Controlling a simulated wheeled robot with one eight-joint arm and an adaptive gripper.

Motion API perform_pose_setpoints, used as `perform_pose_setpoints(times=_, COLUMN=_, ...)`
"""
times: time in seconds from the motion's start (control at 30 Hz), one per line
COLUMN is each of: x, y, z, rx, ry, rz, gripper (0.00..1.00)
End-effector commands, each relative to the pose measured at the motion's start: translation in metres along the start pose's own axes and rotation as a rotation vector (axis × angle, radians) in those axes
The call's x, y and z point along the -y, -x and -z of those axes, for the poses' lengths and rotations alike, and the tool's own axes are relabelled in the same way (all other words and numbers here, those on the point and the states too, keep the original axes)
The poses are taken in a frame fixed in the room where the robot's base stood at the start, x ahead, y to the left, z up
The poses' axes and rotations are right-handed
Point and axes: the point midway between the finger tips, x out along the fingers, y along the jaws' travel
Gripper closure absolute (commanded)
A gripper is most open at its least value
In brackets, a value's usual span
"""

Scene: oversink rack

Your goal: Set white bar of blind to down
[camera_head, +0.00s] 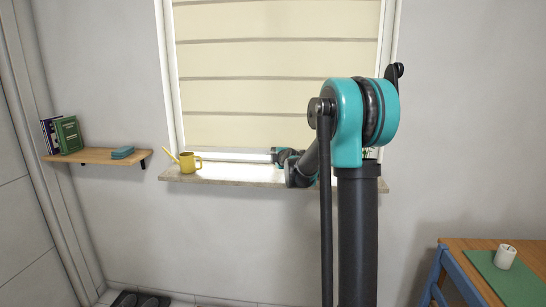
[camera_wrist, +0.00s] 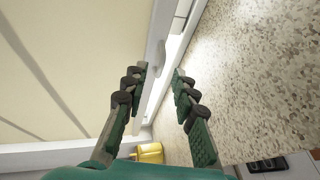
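The cream blind (camera_head: 280,80) hangs over the window, lowered almost to the sill. Its white bar (camera_head: 235,156) runs level along its bottom edge, with a narrow bright gap between it and the sill. My gripper is at the right part of the bar in the head view, mostly hidden by my arm. In the wrist view my gripper (camera_wrist: 160,72) is open, with its fingers apart. The white bar (camera_wrist: 157,35) passes behind the left finger and shows in the gap between the fingertips. Whether a finger touches it I cannot tell.
The speckled stone sill (camera_head: 230,179) lies close to the right finger in the wrist view. A yellow watering can (camera_head: 190,163) stands on the sill's left part. A wooden shelf (camera_head: 95,157) with books is on the left wall, a table (camera_head: 470,244) at lower right.

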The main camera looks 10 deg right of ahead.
Motion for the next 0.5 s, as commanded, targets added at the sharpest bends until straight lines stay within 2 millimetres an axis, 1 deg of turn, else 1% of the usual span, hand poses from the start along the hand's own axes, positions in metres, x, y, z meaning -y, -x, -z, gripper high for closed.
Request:
perform_pose_setpoints(times=0.03, x=0.000, y=0.010, z=0.000, rx=0.001, ry=0.000, rz=0.000, gripper=0.73)
perform_pose_setpoints(times=0.1, x=0.000, y=0.023, z=0.000, rx=0.001, ry=-0.001, rz=0.000, gripper=0.73)
perform_pose_setpoints(times=0.3, x=0.000, y=0.060, z=-0.001, rx=0.001, ry=-0.001, rz=0.000, gripper=0.73)
perform_pose_setpoints(times=0.5, x=0.000, y=0.086, z=-0.001, rx=0.001, ry=-0.001, rz=0.000, gripper=0.73)
